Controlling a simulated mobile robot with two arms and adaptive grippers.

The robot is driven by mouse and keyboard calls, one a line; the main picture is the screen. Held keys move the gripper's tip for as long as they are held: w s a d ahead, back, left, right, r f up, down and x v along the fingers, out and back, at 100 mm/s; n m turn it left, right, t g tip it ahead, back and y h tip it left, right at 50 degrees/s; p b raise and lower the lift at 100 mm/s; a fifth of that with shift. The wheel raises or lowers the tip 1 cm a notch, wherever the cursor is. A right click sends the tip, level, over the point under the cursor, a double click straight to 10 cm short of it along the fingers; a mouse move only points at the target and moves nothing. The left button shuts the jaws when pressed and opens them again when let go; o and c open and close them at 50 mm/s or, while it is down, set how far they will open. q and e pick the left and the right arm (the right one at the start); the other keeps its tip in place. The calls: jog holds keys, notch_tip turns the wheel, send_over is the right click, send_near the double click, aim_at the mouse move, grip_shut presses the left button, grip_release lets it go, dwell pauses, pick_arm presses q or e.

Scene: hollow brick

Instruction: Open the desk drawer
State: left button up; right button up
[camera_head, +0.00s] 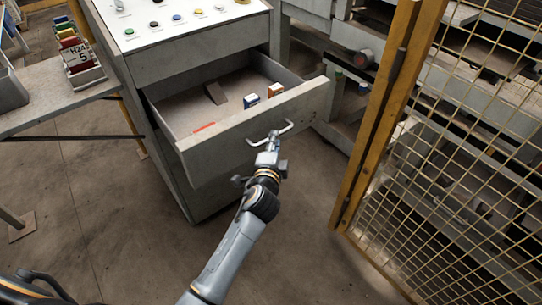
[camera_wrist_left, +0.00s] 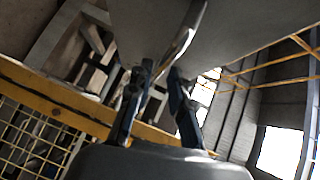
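The desk drawer (camera_head: 255,125) is pulled well out of the grey desk (camera_head: 195,62), and its inside shows from above. A curved metal handle (camera_head: 288,127) sits on the drawer's front panel. My left gripper (camera_head: 271,141) is at this handle. Inside the drawer lie two small boxes, one blue and white (camera_head: 251,101) and one orange-brown (camera_head: 275,90), a dark block (camera_head: 215,93) and a red item (camera_head: 204,127). My right gripper is out of view.
A control panel with several buttons (camera_head: 177,17) tops the desk. A side table (camera_head: 60,95) with a file rack (camera_head: 80,58) stands at left. A yellow-framed mesh fence (camera_head: 385,110) stands close at right. The floor (camera_head: 120,215) in front is clear.

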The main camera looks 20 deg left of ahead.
pick_arm(q)
jog(key=s+d+r, duration=0.1)
jog(key=s, duration=0.7)
jog(key=shift+s+r, duration=0.15)
jog(key=shift+s, duration=0.05)
jog(key=s+f+n+g+h, duration=0.1)
jog(key=s+f+g, duration=0.25)
jog(key=f, duration=0.75)
jog(key=s+f+n+g, duration=0.2)
jog(key=s+f, duration=0.3)
jog(key=f, duration=0.6)
jog(key=s+f+n+g+h, duration=0.15)
jog(key=s+f, duration=0.25)
jog(key=f, duration=0.8)
jog(key=s+a+f+n+g, duration=0.2)
jog(key=s+f, duration=0.4)
jog(key=s, duration=0.5)
jog(key=s+a+f+n+g+p, duration=0.1)
jog(key=s+a+f+n+g, duration=0.2)
jog(key=s, duration=0.8)
jog(key=s+a+f+n+g, duration=0.3)
jog(key=s+a+f, duration=0.2)
jog(key=s+f, duration=0.4)
jog(key=shift+s+a+f+y, duration=0.25)
jog(key=shift+s+a+y, duration=0.1)
jog(key=shift+s, duration=0.6)
